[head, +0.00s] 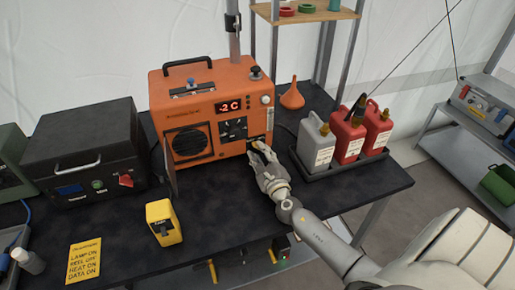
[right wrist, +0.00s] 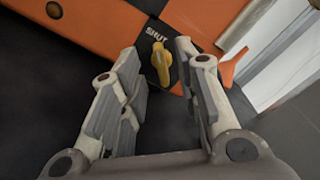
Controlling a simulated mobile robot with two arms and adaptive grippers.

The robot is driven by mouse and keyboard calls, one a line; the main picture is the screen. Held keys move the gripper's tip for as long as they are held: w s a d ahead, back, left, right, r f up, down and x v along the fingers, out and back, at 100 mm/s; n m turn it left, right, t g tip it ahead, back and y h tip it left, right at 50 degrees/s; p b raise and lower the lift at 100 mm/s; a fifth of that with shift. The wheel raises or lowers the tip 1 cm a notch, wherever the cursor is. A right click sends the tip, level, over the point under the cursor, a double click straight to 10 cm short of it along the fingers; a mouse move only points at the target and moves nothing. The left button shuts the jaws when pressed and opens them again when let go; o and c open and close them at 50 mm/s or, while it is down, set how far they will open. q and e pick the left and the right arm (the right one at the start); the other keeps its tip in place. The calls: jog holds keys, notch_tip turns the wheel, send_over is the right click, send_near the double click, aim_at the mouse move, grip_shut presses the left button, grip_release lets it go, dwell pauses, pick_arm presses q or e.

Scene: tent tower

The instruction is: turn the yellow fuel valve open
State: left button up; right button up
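The yellow fuel valve (right wrist: 161,62) is on the lower corner of the orange heater (head: 200,82), on a black plate with the word SHUT beside it. In the head view the valve (head: 257,144) is a small yellow spot, partly hidden by my right gripper (head: 262,158). In the right wrist view my right gripper (right wrist: 157,56) is open, with the valve handle between its two fingertips. Dark gaps show on both sides of the handle, so the fingers appear not to press on it. My left gripper is not in view.
A grey jug (head: 316,143) and red jugs (head: 347,137) stand in a black tray right of my right gripper. An orange funnel (head: 292,95) stands behind. A yellow box (head: 163,222), a yellow note (head: 84,260) and a black case (head: 88,145) are to the left.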

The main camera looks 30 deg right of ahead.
jog(key=shift+x, duration=1.25)
jog(key=shift+w, duration=0.1)
grip_shut()
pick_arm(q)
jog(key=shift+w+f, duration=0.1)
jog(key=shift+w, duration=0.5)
